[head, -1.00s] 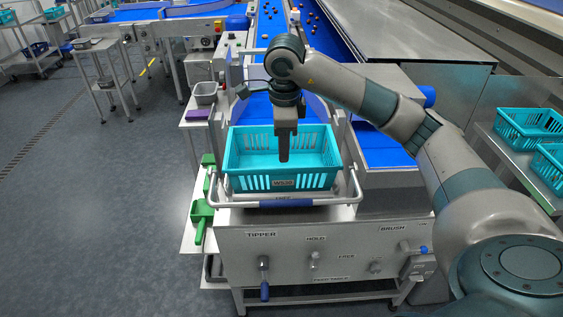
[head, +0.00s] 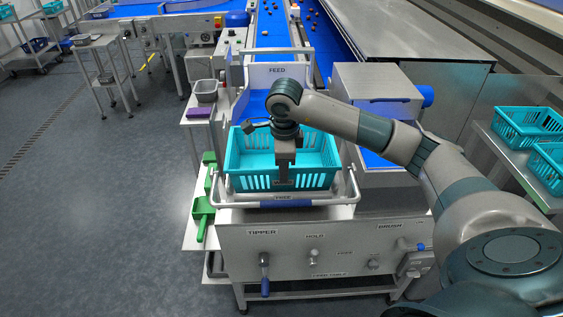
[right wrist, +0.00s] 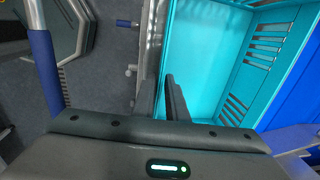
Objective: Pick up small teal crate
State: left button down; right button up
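The small teal crate (head: 239,179) sits upright on the tipper stand behind the blue-gripped bar, and its inside looks empty. Its inside and slotted wall (right wrist: 262,60) also show in the right wrist view. My right gripper (head: 284,180) points down at the middle of the crate's near wall and covers its label. In the right wrist view the two dark fingers (right wrist: 164,98) are close together, one on each side of the near wall, and look shut on it. The crate still rests on the stand. My left gripper is out of view.
A metal bar with a blue grip (head: 287,203) runs just in front of the crate. The control panel (head: 340,240) is below it. More teal crates (head: 527,127) stand on a shelf at right. The floor at left is clear.

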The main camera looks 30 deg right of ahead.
aim_at(284, 187)
jog(key=shift+d+f+p, duration=0.1)
jog(key=shift+f+p, duration=0.3)
jog(key=f+p, duration=0.1)
jog(key=f, duration=0.1)
jog(key=f+p, duration=0.1)
jog(key=shift+w+d+f, duration=0.1)
jog(key=shift+d+f, duration=0.1)
jog(key=shift+f, duration=0.15)
jog(key=shift+w+f, duration=0.1)
jog(key=shift+f, duration=0.25)
jog(key=shift+c, duration=0.7)
grip_shut()
jog(key=shift+r, duration=0.1)
dwell(0.3)
